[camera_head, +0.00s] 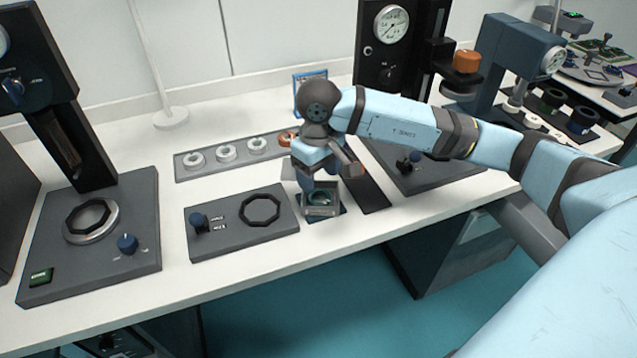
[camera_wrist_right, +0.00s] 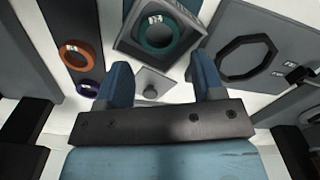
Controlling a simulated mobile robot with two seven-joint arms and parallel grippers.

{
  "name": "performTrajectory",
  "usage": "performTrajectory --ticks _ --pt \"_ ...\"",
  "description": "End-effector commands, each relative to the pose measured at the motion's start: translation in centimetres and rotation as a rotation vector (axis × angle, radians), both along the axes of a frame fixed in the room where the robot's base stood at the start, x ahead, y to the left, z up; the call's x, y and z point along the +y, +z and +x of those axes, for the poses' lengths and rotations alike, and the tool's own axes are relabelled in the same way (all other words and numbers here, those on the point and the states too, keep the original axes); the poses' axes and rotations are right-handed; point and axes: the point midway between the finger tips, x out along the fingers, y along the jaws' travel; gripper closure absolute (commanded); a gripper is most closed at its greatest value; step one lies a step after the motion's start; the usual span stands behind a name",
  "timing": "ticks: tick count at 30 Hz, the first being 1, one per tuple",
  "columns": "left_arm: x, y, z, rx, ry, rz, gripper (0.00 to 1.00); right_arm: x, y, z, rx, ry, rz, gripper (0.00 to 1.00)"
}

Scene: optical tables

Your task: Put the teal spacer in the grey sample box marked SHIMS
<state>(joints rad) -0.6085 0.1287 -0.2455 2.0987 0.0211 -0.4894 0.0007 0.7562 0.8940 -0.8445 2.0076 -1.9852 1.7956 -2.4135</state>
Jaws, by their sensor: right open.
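The teal spacer (camera_head: 320,198) is a ring lying inside the open grey sample box (camera_head: 321,211) near the table's front edge. The right wrist view shows the teal spacer (camera_wrist_right: 142,35) within the walls of the box (camera_wrist_right: 128,45), tilted or flat I cannot tell. The box has a label on its front, too small to read. My right gripper (camera_head: 318,180) is just above and behind the box; its blue fingers (camera_wrist_right: 160,68) are apart with nothing held between them. My left gripper is not in view.
A small grey plate with a knob (camera_wrist_right: 152,83) lies beside the box. An orange ring (camera_wrist_right: 74,55) and a purple ring (camera_wrist_right: 88,88) lie on a dark strip. A panel with an octagonal ring (camera_head: 260,210) is left of the box. A tray of white rings (camera_head: 227,153) is behind.

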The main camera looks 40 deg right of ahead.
Motion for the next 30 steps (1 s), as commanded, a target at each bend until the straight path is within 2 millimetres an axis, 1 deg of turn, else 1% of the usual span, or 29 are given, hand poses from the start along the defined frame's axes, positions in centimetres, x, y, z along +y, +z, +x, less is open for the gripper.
performTrajectory --ticks 1,3,6,9,15,30 --pt "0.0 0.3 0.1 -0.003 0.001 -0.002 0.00 -0.1 1.5 0.1 -0.005 0.000 -0.002 0.38" --pt "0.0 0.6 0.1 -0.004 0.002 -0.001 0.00 -0.1 3.0 0.1 -0.007 0.001 -0.002 0.38" --pt "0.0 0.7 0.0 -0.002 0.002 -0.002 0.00 -0.1 4.6 0.1 -0.008 0.000 -0.003 0.38" --pt "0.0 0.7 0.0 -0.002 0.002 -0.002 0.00 -0.2 5.7 0.1 -0.007 -0.001 -0.003 0.38" --pt "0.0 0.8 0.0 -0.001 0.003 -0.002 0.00 -0.2 6.4 0.1 -0.006 -0.001 -0.003 0.38" --pt "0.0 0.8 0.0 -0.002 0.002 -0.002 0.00 -0.2 6.5 0.1 -0.007 -0.001 -0.004 0.38"
